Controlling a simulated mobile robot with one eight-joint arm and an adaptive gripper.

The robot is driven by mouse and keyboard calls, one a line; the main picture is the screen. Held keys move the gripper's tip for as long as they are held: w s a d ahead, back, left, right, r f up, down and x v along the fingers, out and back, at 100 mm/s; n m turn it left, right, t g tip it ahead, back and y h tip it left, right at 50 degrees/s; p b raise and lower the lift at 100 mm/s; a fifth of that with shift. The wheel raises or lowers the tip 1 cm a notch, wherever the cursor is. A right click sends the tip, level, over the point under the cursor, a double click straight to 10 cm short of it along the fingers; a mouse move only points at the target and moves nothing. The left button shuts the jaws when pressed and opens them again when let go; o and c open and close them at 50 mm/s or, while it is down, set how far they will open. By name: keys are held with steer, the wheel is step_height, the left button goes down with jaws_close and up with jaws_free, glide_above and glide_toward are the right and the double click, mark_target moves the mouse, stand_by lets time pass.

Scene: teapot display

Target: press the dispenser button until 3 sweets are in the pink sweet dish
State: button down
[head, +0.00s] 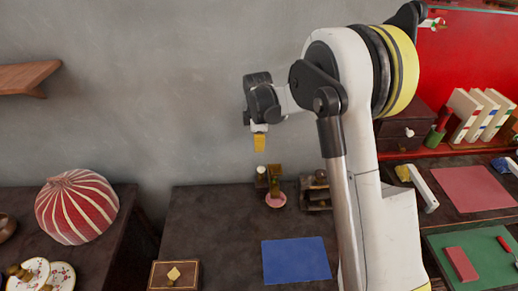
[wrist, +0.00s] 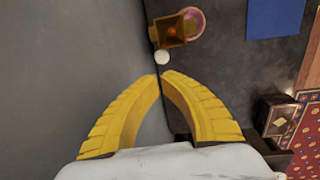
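The dispenser (head: 275,178) is a small brown-gold stand at the back of the dark table. It also shows from above in the wrist view (wrist: 168,32), with an orange spot in its top. The pink sweet dish (head: 276,202) is at its front foot; in the wrist view its rim (wrist: 202,25) is partly hidden by the dispenser. I cannot tell how many sweets are in it. A round white button (head: 261,169) tops a dark post left of the dispenser; it also shows in the wrist view (wrist: 162,57). My gripper (head: 260,148) hangs above the button, apart from it. Its yellow fingertips (wrist: 161,76) are together and empty.
A grey wall stands close behind the table. A small dark rack (head: 316,192) stands right of the dispenser. A blue mat (head: 296,260) and a wooden box (head: 174,274) are nearer the front. A striped red dome (head: 77,207) is at left. The table's middle is clear.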

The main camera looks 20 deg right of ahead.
mark_target(259, 168)
steer(key=f+b, duration=0.1)
steer(key=f, duration=0.2)
steer(key=f+b, duration=0.1)
steer(key=f, duration=0.3)
steer(key=w+f+b, duration=0.1)
steer(key=f, duration=0.2)
steer(key=shift+d+f, duration=0.2)
steer(key=shift+f, duration=0.1)
steer(key=shift+b, duration=0.3)
step_height(259, 168, down, 2)
steer(key=shift+f+b, duration=0.1)
steer(key=shift+b, duration=0.5)
steer(key=shift+a+r+p, duration=0.1)
steer(key=shift+r+p, duration=0.3)
steer(key=shift+r, duration=0.2)
step_height(259, 168, up, 13)
steer(key=s+p, duration=0.1)
steer(key=p, duration=0.4)
steer(key=shift+s+a, duration=0.2)
